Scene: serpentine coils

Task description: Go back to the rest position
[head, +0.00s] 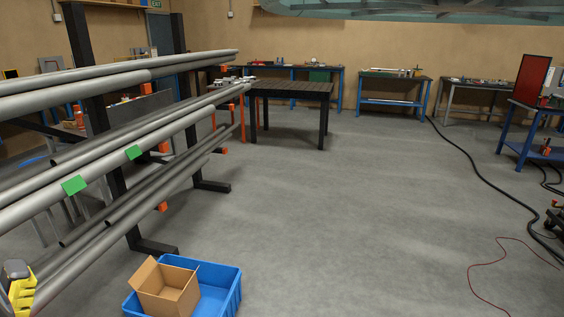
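My gripper is not seen in the head view. Long grey pipes (110,165) lie in tiers on a dark upright rack (82,45) on the left. Two of the lower pipes carry green patches (75,185). A blue bin (222,285) sits on the floor at the bottom, with an open cardboard box (163,288) in it, slightly tilted.
A yellow and grey object (20,288), cut off at the lower left, is unclear. A dark table (290,88) and blue-legged workbenches (392,90) stand at the back. Black cable (470,160) and thin red cable (473,275) lie right. The middle floor is clear.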

